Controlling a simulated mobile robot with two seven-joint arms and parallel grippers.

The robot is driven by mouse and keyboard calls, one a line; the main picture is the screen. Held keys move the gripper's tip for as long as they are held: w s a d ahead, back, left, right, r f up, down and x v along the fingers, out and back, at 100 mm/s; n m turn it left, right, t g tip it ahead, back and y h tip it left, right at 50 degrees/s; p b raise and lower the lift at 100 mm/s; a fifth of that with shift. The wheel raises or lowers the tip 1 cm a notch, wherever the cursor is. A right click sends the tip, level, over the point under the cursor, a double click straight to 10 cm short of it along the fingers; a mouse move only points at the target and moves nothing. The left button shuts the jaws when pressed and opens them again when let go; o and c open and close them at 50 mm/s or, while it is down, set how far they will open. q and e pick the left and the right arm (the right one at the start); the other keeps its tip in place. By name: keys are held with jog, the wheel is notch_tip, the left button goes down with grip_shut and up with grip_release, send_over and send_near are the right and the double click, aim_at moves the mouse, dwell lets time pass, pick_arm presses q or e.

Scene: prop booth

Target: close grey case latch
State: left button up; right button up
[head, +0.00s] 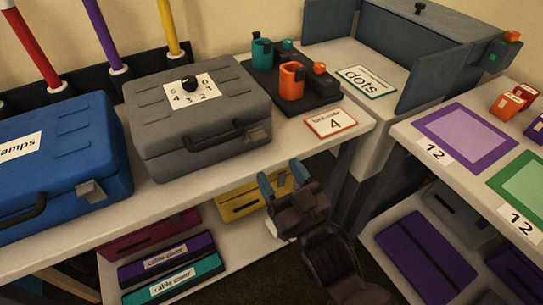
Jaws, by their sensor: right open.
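The grey case (200,105) sits lid down on the light table, left of centre. A black dial knob (189,84) stands on a white number label on its lid. A dark handle (210,138) is on its front, with a small grey latch (257,133) to the right of it. I cannot tell whether the latch is fastened. My right gripper (282,178) is open and empty, with blue fingertips apart. It is in front of the table, below and slightly right of the latch in the picture, and not touching the case. My left gripper is not in view.
A blue case (60,160) stands close left of the grey case. A lock code card (331,123) and a dark tray with orange and green pieces (325,95) lie to the right. Boxes, including a yellow one (240,203), fill the shelf below. Another table (405,130) stands right.

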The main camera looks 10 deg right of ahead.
aim_at(255, 139)
jog(key=shift+v, duration=1.65)
jog(key=w+a+n+t+y+p, duration=0.1)
jog(key=w+a+y+p, duration=0.15)
jog(key=w, duration=0.25)
notch_tip(255, 139, down, 6)
jog(key=s+d+m+t, duration=0.1)
jog(key=t, duration=0.3)
jog(key=shift+t+h, duration=0.25)
jog(key=shift+t, duration=0.05)
jog(key=shift+s+d+r+p+x, duration=0.1)
jog(key=shift+r+x, duration=0.05)
jog(key=shift+x, duration=1.6)
jog(key=shift+s+d+r+p+x, duration=0.1)
jog(key=shift+p+x, duration=0.05)
jog(key=shift+x, duration=1.6)
jog(key=shift+s+d+r+p+x, duration=0.1)
jog(key=shift+s+r+x, duration=0.05)
jog(key=shift+x, duration=1.6)
